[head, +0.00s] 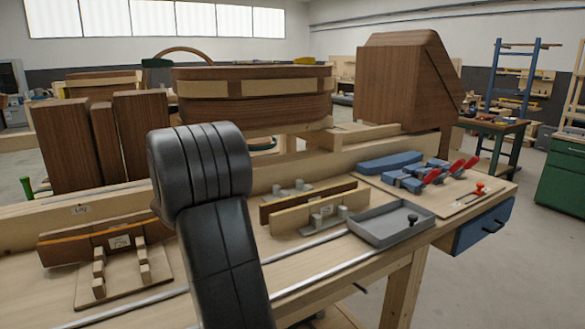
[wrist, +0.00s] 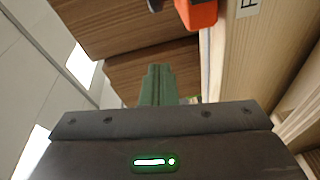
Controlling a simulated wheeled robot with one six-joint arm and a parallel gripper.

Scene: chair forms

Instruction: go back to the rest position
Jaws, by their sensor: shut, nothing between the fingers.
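My gripper (wrist: 158,72) shows in the wrist view as a narrow green pair of fingers, shut and empty, beyond its dark body with a green light. Brown wooden surfaces lie beyond the fingers. In the head view my black arm rises in front of the workbench (head: 330,262), and my gripper cannot be made out there.
Brown wooden forms stand behind the bench, including a tall one (head: 400,85) and a banded one (head: 250,112). A grey tray (head: 390,232), a blue-and-red clamp group (head: 425,178) and a slotted wooden rack (head: 122,280) lie on the bench. An orange-red part (wrist: 198,14) shows in the wrist view.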

